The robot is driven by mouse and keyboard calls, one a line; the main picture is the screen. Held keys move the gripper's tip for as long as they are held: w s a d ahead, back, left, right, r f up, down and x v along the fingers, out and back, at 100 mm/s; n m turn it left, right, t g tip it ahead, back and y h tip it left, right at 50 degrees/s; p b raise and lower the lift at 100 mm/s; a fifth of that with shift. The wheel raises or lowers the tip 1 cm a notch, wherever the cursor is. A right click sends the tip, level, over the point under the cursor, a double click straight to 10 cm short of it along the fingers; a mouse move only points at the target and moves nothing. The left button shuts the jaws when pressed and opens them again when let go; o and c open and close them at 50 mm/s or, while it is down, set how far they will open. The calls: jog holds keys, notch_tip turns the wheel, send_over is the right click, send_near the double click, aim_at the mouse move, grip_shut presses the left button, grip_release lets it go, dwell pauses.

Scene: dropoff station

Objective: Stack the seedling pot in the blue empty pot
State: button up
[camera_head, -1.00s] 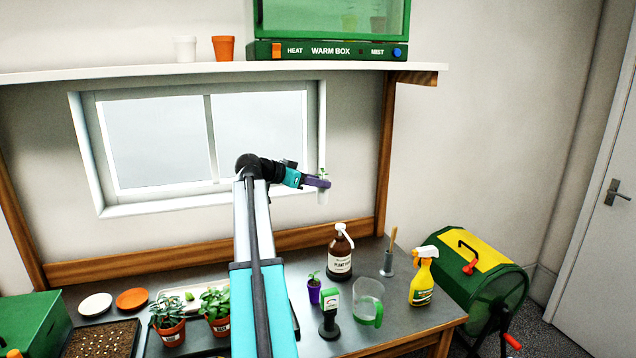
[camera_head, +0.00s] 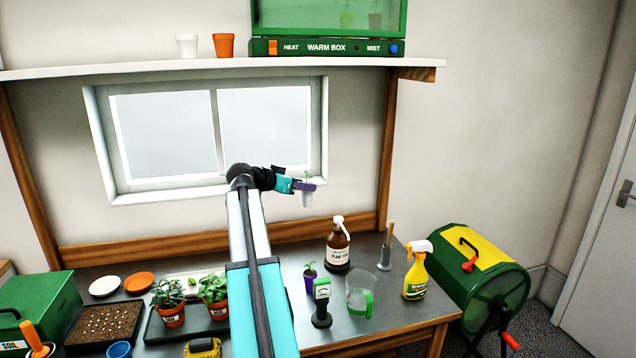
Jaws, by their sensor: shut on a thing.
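My gripper (camera_head: 304,186) is shut on a small whitish pot with a green seedling, the seedling pot (camera_head: 307,199). It holds the pot upright in the air in front of the window's right side, well above the bench. A blue pot (camera_head: 119,350) stands at the bottom edge of the view, left of my arm, partly cut off. Its inside is too small to make out clearly.
Two potted plants (camera_head: 170,312) stand on a dark tray, with a seed tray (camera_head: 100,325) to their left. A purple pot with a sprout (camera_head: 310,283), brown bottle (camera_head: 338,250), jug (camera_head: 360,295) and spray bottle (camera_head: 416,275) stand right of my arm. A shelf (camera_head: 150,70) runs above.

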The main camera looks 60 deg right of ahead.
jog(key=w+a+f+n+t+y, duration=0.15)
jog(key=w+a+n+t, duration=0.25)
jog(key=w+a, duration=0.75)
jog(key=w+a+f+n+t+y, duration=0.1)
jog(key=w+a+f+n+t, duration=0.3)
jog(key=w+a, duration=0.7)
jog(key=w+a+f+n+t+y, duration=0.15)
jog(key=w+a+n+t, duration=0.3)
jog(key=w+a, duration=0.7)
jog(key=w+a+f+n+t+y, duration=0.1)
jog(key=w+a+n+t+y, duration=0.15)
jog(key=a, duration=0.85)
jog(key=w+a+n+t+y+b, duration=0.1)
jog(key=a+n+y, duration=0.2)
jog(key=a, duration=0.9)
jog(key=w+a+f+n+t+y, duration=0.1)
jog(key=a+n+y, duration=0.1)
jog(key=a, duration=0.9)
jog(key=a+f+n+y+b, duration=0.1)
jog(key=a+f+b, duration=0.4)
jog(key=f+b, duration=0.4)
jog(key=shift+s+a+f+b, duration=0.15)
jog(key=shift+s+b, duration=0.05)
jog(key=shift+b, duration=0.1)
jog(key=shift+a, duration=0.1)
